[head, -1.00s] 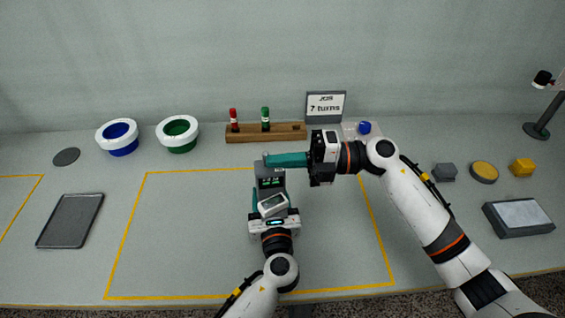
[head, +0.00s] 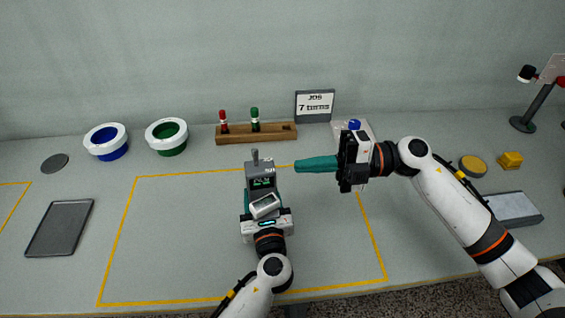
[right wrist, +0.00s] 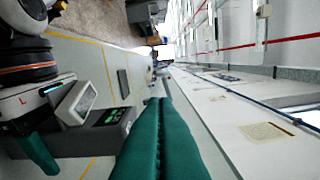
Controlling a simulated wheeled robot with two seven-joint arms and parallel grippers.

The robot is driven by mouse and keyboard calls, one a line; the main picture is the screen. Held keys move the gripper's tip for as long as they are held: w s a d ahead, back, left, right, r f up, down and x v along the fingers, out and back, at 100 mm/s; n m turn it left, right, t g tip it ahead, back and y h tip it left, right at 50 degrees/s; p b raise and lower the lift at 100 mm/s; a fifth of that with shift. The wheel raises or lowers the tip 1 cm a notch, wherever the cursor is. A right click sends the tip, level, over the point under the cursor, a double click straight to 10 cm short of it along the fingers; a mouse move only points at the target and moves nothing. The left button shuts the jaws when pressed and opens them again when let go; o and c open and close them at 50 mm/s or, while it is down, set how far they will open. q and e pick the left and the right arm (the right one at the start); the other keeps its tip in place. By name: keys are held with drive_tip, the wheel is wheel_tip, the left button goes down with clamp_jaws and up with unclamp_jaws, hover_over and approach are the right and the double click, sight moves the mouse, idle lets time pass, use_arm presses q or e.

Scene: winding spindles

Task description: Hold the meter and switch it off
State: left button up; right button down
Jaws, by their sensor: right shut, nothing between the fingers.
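The meter (head: 260,170) is a dark grey box with a lit green display, too small to read. It stands up from my left gripper (head: 263,198), whose teal fingers are shut on its sides. A small grey stub (head: 255,156) rises from the meter's top end. My right gripper (head: 297,166) has its teal fingers together and empty, pointing left, a short gap to the right of the meter. In the right wrist view the shut fingers (right wrist: 160,112) fill the lower middle, and the meter (right wrist: 100,133) shows beside them, in the left gripper.
A wooden rack (head: 258,134) with red and green spindles stands behind, near the "7 turns" sign (head: 315,106). The yellow-outlined area (head: 180,240) is mostly clear.

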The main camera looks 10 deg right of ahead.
use_arm(q)
drive_tip(key=shift+f, duration=0.15)
use_arm(e)
drive_tip(key=d, duration=0.4)
drive_tip(key=shift+d, duration=0.1)
use_arm(q)
drive_tip(key=o, duration=1.2)
